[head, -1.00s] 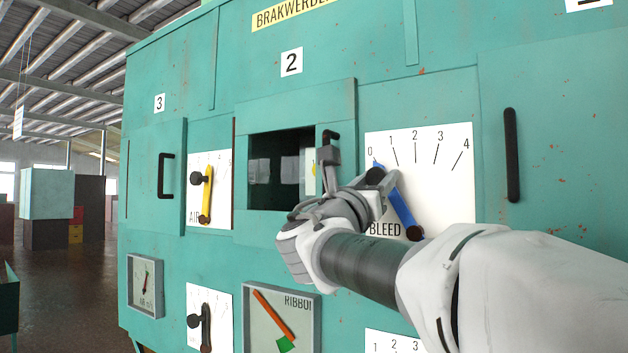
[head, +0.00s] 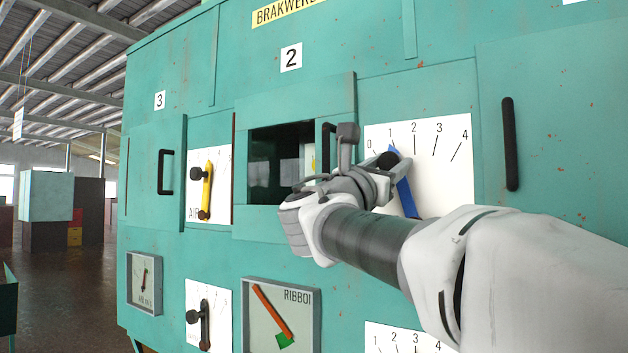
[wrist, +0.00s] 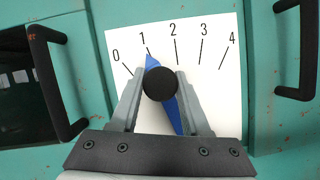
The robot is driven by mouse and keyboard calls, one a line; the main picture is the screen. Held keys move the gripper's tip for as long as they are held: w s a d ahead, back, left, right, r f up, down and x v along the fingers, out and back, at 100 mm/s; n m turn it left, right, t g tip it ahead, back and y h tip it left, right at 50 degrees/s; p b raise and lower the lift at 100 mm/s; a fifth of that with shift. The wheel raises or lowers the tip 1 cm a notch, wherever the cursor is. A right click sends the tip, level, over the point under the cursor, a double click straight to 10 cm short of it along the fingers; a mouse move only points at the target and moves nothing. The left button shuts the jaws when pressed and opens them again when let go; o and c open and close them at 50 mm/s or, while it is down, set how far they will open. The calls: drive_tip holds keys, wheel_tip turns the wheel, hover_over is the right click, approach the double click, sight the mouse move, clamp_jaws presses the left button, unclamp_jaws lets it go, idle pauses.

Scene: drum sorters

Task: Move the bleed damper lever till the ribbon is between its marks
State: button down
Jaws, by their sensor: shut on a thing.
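The blue bleed damper lever (head: 404,190) with a black knob (wrist: 160,84) sits on a white scale plate (head: 450,185) marked 0 to 4. My gripper (wrist: 160,92) is shut on the knob, one finger on each side. In the wrist view the lever's blue tip (wrist: 152,61) points close to the 1 line. The ribbon gauge (head: 313,310) is a grey-framed box at the bottom of the head view. Its orange ribbon (head: 270,309) slants down to the right, with its lower end at a green patch (head: 285,341). I cannot make out separate marks. My arm hides the BLEED label.
A black handle (head: 329,146) by the open window (head: 275,165) is close to my wrist. Another black handle (head: 510,145) stands to the right. Yellow (head: 207,190) and black (head: 205,325) levers with their scales are to the left.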

drive_tip(key=shift+s+d+r+m, duration=0.1)
drive_tip(key=shift+s+d+m, duration=0.2)
drive_tip(key=shift+m, duration=0.4)
drive_tip(key=shift+w, duration=0.1)
drive_tip(key=shift+c, duration=1.9)
unclamp_jaws()
